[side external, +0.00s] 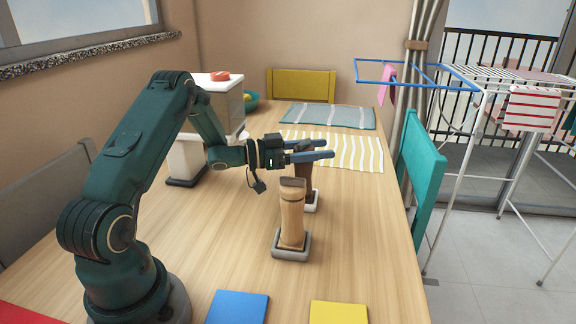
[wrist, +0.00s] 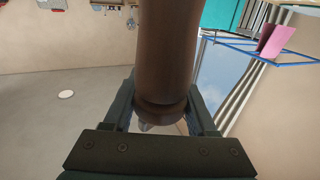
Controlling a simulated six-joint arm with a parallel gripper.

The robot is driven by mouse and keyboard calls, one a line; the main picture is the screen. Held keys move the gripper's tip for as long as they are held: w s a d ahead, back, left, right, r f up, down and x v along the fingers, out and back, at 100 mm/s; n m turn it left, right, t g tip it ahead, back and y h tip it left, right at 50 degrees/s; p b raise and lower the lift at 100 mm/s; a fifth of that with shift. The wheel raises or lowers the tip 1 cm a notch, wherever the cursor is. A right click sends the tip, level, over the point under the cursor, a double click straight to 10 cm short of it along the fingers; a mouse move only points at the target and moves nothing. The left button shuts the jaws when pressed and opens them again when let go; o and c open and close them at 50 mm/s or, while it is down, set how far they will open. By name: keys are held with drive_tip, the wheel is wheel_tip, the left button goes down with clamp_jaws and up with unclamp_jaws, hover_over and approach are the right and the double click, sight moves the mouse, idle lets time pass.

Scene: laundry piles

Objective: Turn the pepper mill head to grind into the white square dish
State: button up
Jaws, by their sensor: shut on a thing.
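A dark brown wooden mill (side external: 305,172) stands upright, with its base in a small white dish (side external: 313,204). My gripper (side external: 329,149) is level at the top of this mill, its two fingers on either side of the head. In the wrist view the dark brown mill (wrist: 166,55) fills the space between my fingers (wrist: 160,100), and they are shut on it. A light wooden mill (side external: 291,215) stands upright nearer the camera in a square, grey-rimmed dish (side external: 277,255). It partly hides the dark mill's lower part and the white dish.
A white box-like unit with a red item (side external: 213,77) on top stands behind my arm. Striped cloths (side external: 340,150) lie at the back of the table. Blue (side external: 238,307) and yellow (side external: 338,314) flat pieces lie at the front. The table right of the mills is clear.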

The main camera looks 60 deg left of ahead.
sight(295, 148)
drive_tip(key=o, duration=1.4)
drive_tip(key=shift+c, duration=0.2)
drive_tip(key=shift+v, duration=2.6)
drive_tip(key=shift+s, duration=0.1)
